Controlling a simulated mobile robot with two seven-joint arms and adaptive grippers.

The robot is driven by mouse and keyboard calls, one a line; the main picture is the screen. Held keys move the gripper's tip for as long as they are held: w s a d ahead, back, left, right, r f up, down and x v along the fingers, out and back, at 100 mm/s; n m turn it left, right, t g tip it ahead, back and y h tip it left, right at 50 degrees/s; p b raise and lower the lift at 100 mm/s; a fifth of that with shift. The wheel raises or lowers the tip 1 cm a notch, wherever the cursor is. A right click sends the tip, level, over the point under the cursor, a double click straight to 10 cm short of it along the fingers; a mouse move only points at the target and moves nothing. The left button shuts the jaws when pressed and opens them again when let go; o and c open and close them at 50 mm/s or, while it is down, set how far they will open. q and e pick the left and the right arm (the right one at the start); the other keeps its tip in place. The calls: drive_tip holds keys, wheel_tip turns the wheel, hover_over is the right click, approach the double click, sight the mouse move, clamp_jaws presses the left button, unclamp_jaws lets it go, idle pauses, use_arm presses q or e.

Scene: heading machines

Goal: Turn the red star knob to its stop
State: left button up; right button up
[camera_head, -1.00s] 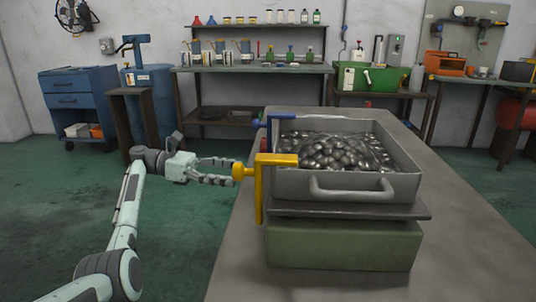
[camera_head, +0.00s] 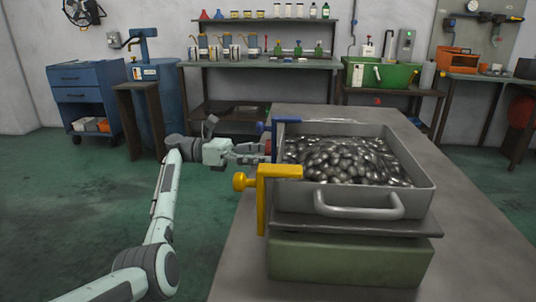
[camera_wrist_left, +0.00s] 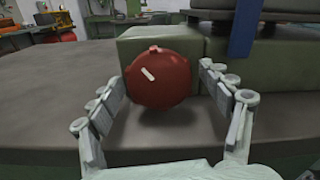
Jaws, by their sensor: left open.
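The red star knob (camera_wrist_left: 160,82) is large in the left wrist view, a round red knob with a pale mark on its face, in front of a green block. In the head view only a bit of the red knob (camera_head: 268,147) shows past my fingertips. My left gripper (camera_head: 262,154) is open. Its two fingers (camera_wrist_left: 166,85) stand at the left and right of the knob; I cannot tell whether they touch it. My right gripper is not in view.
A yellow clamp (camera_head: 262,190) with a yellow knob stands nearer, and a blue clamp (camera_head: 276,135) lies farther along the tray's edge. A metal tray (camera_head: 300,199) full of shiny parts sits on a green base (camera_head: 345,262) on the grey table (camera_head: 465,230).

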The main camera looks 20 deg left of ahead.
use_arm(q)
drive_tip(key=c, duration=1.2)
drive_tip(key=shift+o, duration=0.2)
drive_tip(key=shift+m, duration=0.3)
drive_tip(key=shift+m, duration=3.1)
drive_tip(key=o, duration=1.2)
drive_tip(key=shift+c, duration=0.2)
